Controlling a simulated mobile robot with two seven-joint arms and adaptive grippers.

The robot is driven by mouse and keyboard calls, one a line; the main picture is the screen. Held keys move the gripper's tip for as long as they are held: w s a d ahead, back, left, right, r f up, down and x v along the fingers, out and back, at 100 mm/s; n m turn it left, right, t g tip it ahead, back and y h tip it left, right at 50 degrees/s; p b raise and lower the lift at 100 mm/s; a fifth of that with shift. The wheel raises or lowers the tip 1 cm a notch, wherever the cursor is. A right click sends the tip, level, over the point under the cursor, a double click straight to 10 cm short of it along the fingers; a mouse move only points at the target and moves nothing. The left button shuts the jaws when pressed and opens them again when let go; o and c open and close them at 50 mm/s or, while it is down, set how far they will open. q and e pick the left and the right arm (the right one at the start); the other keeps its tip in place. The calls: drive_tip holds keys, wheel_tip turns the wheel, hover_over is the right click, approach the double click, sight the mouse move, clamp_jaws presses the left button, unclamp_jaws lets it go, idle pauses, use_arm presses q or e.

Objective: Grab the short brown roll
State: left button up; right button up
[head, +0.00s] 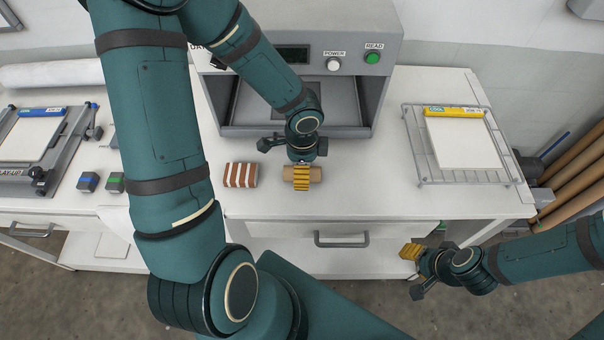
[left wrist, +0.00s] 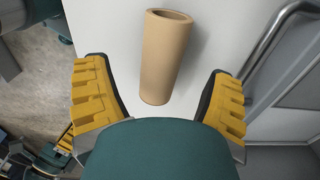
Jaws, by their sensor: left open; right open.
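The short brown roll (head: 316,174) lies on the white worktop in front of the grey press, partly hidden by my left gripper (head: 301,176). In the left wrist view, the plain tan hollow roll (left wrist: 165,55) lies ahead of and between the two yellow-padded fingers of my left gripper (left wrist: 160,95). Those fingers are spread wide, with space on both sides of the roll and no visible contact. My right gripper (head: 413,272) is open and empty, at the lower right in front of the table's front edge.
The grey press (head: 300,132) stands behind. A wire rack (head: 464,177) with white sheets and a yellow box (head: 453,112) is at right. Small dark blocks (head: 88,182) sit at left.

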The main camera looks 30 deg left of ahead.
use_arm(q)
drive_tip(key=shift+f+b, duration=0.3)
drive_tip(key=shift+f, duration=1.25)
drive_tip(key=shift+c, duration=0.3)
drive_tip(key=c, duration=1)
drive_tip(key=shift+r, duration=0.15)
